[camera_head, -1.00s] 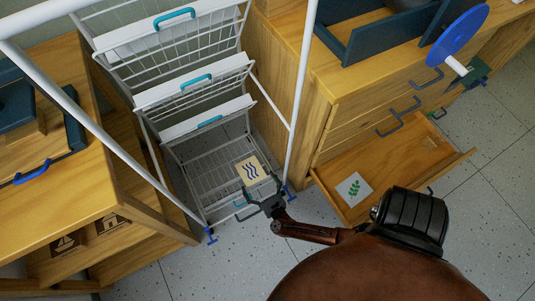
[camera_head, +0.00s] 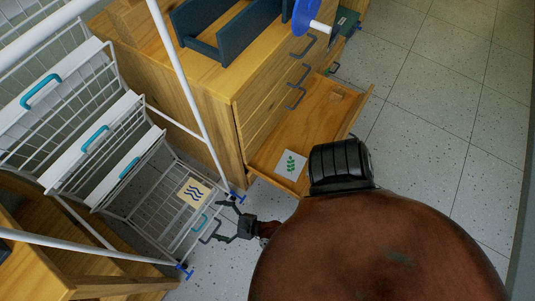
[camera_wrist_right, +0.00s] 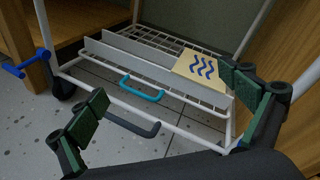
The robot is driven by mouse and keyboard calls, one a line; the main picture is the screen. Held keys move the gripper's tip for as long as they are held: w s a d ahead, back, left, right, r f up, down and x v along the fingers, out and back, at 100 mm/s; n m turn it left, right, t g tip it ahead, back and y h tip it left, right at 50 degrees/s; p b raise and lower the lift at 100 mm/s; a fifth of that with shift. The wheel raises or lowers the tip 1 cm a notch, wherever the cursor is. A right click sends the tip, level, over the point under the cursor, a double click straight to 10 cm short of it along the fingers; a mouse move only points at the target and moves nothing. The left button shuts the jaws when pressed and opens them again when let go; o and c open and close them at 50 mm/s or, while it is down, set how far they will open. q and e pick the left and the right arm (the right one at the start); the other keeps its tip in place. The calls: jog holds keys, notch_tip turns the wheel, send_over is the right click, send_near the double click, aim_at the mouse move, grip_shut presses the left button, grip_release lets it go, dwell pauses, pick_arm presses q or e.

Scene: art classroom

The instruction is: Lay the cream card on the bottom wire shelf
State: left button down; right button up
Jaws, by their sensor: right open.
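The cream card (camera_head: 193,192) with blue wavy lines lies on the bottom wire shelf (camera_head: 152,207) of the white rack, towards its right front corner. In the right wrist view the card (camera_wrist_right: 200,68) looks flat, with its near edge at the shelf's white front strip (camera_wrist_right: 150,75). My right gripper (camera_head: 219,221) is open and empty in front of the shelf, apart from the card. Its spread green-padded fingers (camera_wrist_right: 163,88) show in the right wrist view, with the card beyond the right finger. My left gripper is not in view.
A wooden cabinet (camera_head: 225,120) stands right of the rack. Its open bottom drawer (camera_head: 318,115) holds a white card with a green leaf (camera_head: 291,164). Rack shelves with teal handles hang above the bottom shelf. Speckled floor (camera_head: 430,110) is clear at right.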

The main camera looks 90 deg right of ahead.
jog(key=s+a+r+n+g+y, duration=0.35)
jog(key=s+a+n+y, duration=0.55)
jog(key=n, duration=1.1)
jog(key=s+d+r+n+g+h, duration=0.1)
jog(key=s+n+g, duration=0.4)
jog(key=s+n, duration=0.8)
jog(key=shift+s+r+g+h, duration=0.35)
jog(key=shift+r+h, duration=0.3)
jog(key=shift+h, duration=0.15)
jog(key=shift+c, duration=0.2)
